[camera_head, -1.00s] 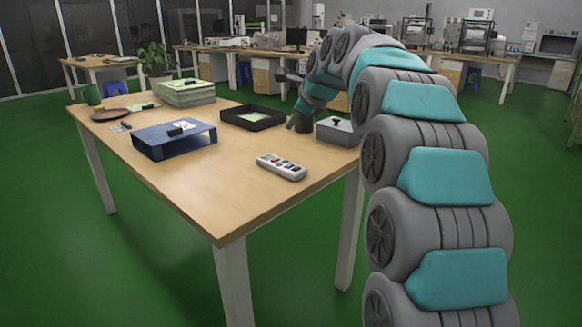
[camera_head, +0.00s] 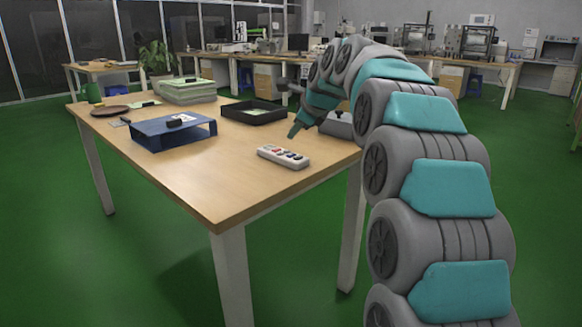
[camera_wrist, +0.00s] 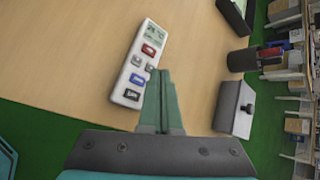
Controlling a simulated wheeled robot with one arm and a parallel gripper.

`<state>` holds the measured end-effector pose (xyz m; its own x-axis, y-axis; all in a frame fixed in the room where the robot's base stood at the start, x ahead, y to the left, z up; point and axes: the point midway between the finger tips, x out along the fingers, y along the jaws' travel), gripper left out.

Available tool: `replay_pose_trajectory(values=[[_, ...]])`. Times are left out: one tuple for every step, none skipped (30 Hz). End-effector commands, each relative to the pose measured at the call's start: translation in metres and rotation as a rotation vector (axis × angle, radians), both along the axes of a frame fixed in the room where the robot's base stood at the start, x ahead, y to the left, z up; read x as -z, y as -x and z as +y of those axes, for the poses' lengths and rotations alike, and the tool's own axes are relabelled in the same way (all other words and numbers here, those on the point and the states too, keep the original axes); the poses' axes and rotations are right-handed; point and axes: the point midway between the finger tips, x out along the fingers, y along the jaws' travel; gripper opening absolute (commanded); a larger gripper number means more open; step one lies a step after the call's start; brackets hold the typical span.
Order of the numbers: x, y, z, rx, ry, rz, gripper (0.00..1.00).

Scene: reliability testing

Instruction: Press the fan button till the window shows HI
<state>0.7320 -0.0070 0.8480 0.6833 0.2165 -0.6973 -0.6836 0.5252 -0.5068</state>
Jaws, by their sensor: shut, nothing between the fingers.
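A white remote-like control (camera_head: 284,156) lies on the wooden table near its front right edge. The window's characters are too small to read, and I cannot tell which button is the fan's. My gripper (camera_head: 293,134) is shut and empty, just behind the control. Its green fingertips (camera_wrist: 161,74) appear beside the control's right edge, apparently above the table.
A grey box (camera_head: 338,124) with a black knob stands right of the gripper. A black tray (camera_head: 254,112) is behind, and a blue stand (camera_head: 174,133) holding a dark object is to the left. Green-grey stacked trays (camera_head: 186,92) stand farther back. The table front is clear.

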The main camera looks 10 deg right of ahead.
Motion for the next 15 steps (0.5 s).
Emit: replay_pose_trajectory(values=[[0.010,0.000,0.000,-0.001,0.000,0.001,0.00],[0.011,0.000,0.000,0.001,-0.001,0.000,0.00],[0.016,0.000,0.000,0.000,-0.001,0.001,0.00],[0.019,0.000,0.000,0.000,-0.001,0.002,0.00],[0.022,0.000,0.000,0.000,-0.001,0.003,0.00],[0.025,0.001,0.000,-0.001,-0.001,0.004,0.00],[0.027,0.000,0.001,-0.001,-0.001,0.004,0.00],[0.028,0.000,0.000,-0.001,-0.001,0.004,0.00],[0.029,0.000,0.000,0.000,-0.001,0.003,0.00],[0.030,0.000,0.000,-0.001,-0.001,0.002,0.00],[0.030,0.000,0.000,-0.001,0.000,0.001,0.00],[0.030,0.000,0.000,-0.001,0.000,0.001,0.00],[0.030,0.000,0.000,0.000,0.000,0.000,0.00],[0.029,0.000,0.000,0.000,0.000,0.000,0.00],[0.029,0.000,0.000,0.000,0.000,0.000,0.00]])
